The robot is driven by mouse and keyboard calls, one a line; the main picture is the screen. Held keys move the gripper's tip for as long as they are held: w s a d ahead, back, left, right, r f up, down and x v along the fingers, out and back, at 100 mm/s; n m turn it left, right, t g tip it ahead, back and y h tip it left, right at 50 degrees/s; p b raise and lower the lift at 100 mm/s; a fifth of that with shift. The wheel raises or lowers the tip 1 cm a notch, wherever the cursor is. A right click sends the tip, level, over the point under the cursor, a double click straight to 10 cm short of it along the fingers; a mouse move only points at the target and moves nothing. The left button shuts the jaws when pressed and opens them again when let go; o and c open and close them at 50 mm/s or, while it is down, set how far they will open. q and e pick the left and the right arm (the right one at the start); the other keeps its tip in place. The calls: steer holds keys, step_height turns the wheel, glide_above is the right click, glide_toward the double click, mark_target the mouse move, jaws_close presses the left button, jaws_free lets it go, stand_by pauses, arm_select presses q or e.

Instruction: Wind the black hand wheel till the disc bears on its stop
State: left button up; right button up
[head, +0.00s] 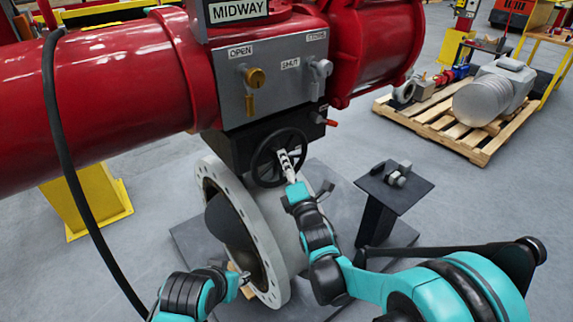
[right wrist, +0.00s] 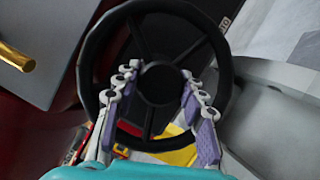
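The black hand wheel (head: 254,166) sits on the dark gearbox under the grey control panel. It nearly fills the right wrist view (right wrist: 161,84), with its hub between my fingers. My right gripper (head: 289,158) is at the front of the wheel. In the right wrist view its two fingers (right wrist: 158,72) are apart, one either side of the hub, with nothing clamped between them. Contact with the spokes or rim is unclear. The dark disc (head: 227,222) shows tilted inside the pale valve flange (head: 283,262). My left gripper (head: 243,279) is low beside the flange; its fingers are too small to read.
A sign (head: 238,11) reads MIDWAY. The panel has OPEN and SHUT labels, a brass lever (head: 254,78) and a grey lever (head: 318,72). A black stand (head: 398,190) is right of the wheel. A loaded wooden pallet (head: 440,130) lies behind on open floor.

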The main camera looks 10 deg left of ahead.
steer(key=o, duration=0.4)
steer(key=shift+o, duration=0.2)
steer(key=shift+s, duration=0.1)
steer(key=v, duration=1.2)
steer(key=shift+r, duration=0.1)
